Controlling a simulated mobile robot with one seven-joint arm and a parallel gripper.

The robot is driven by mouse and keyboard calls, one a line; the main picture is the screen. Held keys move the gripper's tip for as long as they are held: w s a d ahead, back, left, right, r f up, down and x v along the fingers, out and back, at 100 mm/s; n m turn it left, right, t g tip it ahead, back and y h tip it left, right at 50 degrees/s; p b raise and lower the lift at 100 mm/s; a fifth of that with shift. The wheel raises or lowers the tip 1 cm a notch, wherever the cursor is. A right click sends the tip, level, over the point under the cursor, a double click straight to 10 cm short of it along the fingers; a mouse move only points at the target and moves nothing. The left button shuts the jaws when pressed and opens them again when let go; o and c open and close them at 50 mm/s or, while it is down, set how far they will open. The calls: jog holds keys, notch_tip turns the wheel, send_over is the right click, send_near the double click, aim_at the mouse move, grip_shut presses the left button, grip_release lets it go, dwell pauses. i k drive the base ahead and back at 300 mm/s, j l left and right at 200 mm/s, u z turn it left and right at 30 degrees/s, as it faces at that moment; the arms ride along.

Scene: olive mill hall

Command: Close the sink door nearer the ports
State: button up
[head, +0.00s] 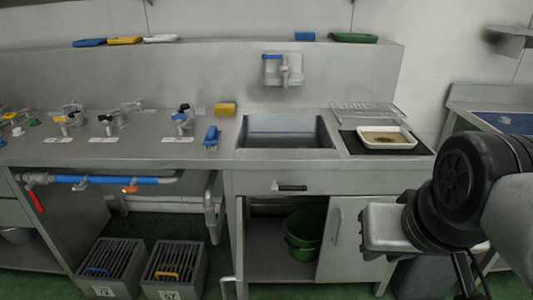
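The sink cabinet (281,180) stands under the sink basin (285,132). Its left half, on the side of the taps and valves, is open and shows the inside. The left door (234,255) seems swung out and is seen nearly edge-on, with a pale bar handle (225,283) low at its left. The right door (346,240) is shut and has an upright handle. My gripper (386,230) appears as a grey block at the end of my arm, at the right, overlapping the cabinet's right edge. It is well apart from the left door. Its fingers cannot be made out.
A green bucket (304,235) stands inside the cabinet. Two slatted crates (174,270) sit on the floor left of the open door. Taps and valves (183,118) line the left counter, with a blue pipe (120,180) below. A white tray (387,138) is right of the basin.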

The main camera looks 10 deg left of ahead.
aim_at(241, 278)
jog(key=k+j+u, duration=0.1)
jog(key=j, duration=0.45)
jog(key=j+u, duration=0.1)
jog(key=j, duration=0.45)
jog(key=l+u, duration=0.35)
jog(key=l, duration=0.25)
jog(key=l+u, duration=0.3)
jog(key=l, duration=0.3)
jog(key=i, duration=0.05)
